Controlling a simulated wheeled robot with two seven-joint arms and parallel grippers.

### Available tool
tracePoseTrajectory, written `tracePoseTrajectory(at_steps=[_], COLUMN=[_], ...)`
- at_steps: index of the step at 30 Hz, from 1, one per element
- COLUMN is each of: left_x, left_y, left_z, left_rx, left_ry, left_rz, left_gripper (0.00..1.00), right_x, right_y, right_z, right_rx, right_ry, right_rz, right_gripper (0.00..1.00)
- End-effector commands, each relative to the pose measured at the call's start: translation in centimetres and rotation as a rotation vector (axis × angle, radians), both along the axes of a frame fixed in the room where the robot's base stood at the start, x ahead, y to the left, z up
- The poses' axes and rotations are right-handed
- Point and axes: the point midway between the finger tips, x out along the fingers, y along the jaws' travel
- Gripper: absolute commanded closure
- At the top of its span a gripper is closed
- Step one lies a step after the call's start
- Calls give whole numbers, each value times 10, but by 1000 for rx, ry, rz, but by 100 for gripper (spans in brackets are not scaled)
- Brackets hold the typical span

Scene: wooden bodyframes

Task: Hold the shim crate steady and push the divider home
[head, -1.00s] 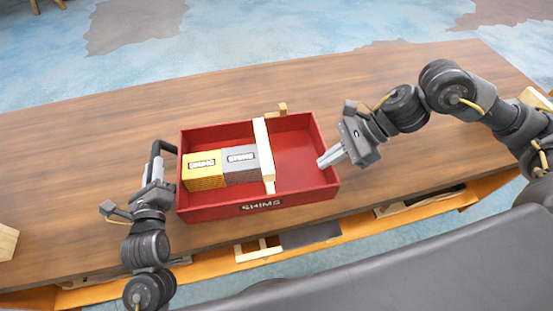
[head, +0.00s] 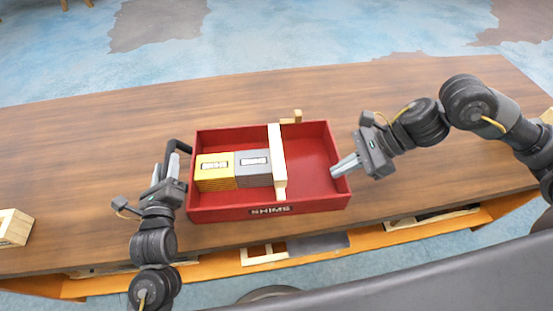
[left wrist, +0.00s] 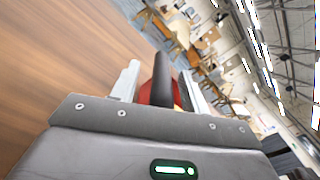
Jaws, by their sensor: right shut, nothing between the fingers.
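The red shim crate (head: 240,212) sits on the wooden table, with a yellow shim block (head: 214,172) and a grey one (head: 253,168) side by side in its left part. The pale wooden divider (head: 277,160) stands across the crate, right of the grey block; I cannot tell how deep it sits. My left gripper (head: 172,165) is at the crate's left end. In the left wrist view its fingers stand apart on either side of a dark handle bar (left wrist: 163,82), with gaps visible. My right gripper (head: 335,172) is shut and empty, its tips over the right compartment near the right wall.
A small wooden piece (head: 292,117) sticks up at the crate's far edge by the divider. A wooden block (head: 14,228) lies at the table's left end. The table (head: 90,150) is clear behind the crate. A lower shelf with wooden frames (head: 264,256) runs under the front edge.

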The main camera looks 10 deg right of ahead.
Motion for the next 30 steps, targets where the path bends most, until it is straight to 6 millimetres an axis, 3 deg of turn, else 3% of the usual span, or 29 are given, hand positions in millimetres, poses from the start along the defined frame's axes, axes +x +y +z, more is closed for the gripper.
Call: tracePoseTrajectory(at_steps=[11,24,30], left_x=[-6,-90,-114], left_y=[-1,3,5], left_z=[-1,-1,-1], left_rx=[-1,-1,-1], left_ry=[3,3,3], left_rz=[-3,-2,-2], left_gripper=[52,52,52], right_x=[0,0,0], right_y=[0,0,0], right_z=[0,0,0], right_rx=[0,0,0], right_ry=[0,0,-1], right_rz=[0,0,1], right_gripper=[100,100,100])
